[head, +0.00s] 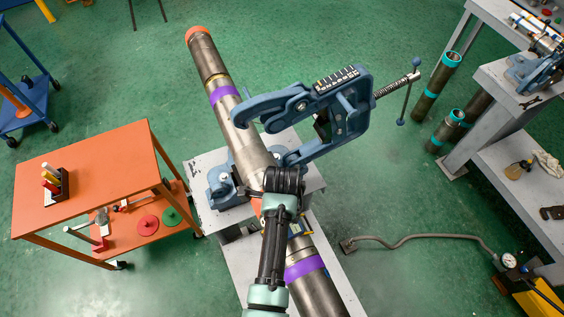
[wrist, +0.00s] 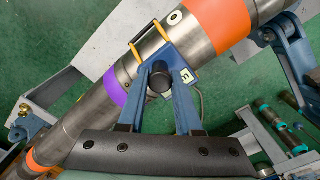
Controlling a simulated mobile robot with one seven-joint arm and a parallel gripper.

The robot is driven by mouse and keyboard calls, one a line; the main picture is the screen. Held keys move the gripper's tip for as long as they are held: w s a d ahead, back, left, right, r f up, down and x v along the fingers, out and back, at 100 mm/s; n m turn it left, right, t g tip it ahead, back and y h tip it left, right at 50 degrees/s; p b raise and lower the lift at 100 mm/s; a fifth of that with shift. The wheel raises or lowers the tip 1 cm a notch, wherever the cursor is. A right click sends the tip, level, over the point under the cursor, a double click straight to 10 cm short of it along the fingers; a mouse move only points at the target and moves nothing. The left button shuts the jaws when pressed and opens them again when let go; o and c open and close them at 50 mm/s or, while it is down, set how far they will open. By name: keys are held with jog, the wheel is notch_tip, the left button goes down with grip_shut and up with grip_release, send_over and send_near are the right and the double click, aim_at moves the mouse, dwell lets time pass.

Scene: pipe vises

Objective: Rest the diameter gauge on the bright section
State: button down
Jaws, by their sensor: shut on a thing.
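The diameter gauge (wrist: 186,74) is a blue piece with a small pale label and two yellow prongs, seen in the wrist view. My gripper (wrist: 162,70) is shut on it; a round black knob shows between the blue fingers. The prongs reach over the long metal pipe (wrist: 68,142), near a brighter bare section (wrist: 150,44) between a purple band and an orange band. I cannot tell whether the gauge touches the pipe or hovers just above it. In the head view my arm hides most of the gauge; a bit of blue and yellow (head: 303,227) shows beside the pipe.
A blue pipe vise (head: 222,182) on a grey stand grips the pipe, with a large blue clamp (head: 345,105) swung to its right. An orange cart (head: 95,165) stands left. A grey hose (head: 410,238) lies on the green floor at right, near grey benches.

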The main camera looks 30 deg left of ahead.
jog(key=shift+f, duration=0.15)
jog(key=c, duration=0.5)
grip_release()
jog(key=shift+r+p, duration=3.1)
jog(key=shift+r, duration=0.4)
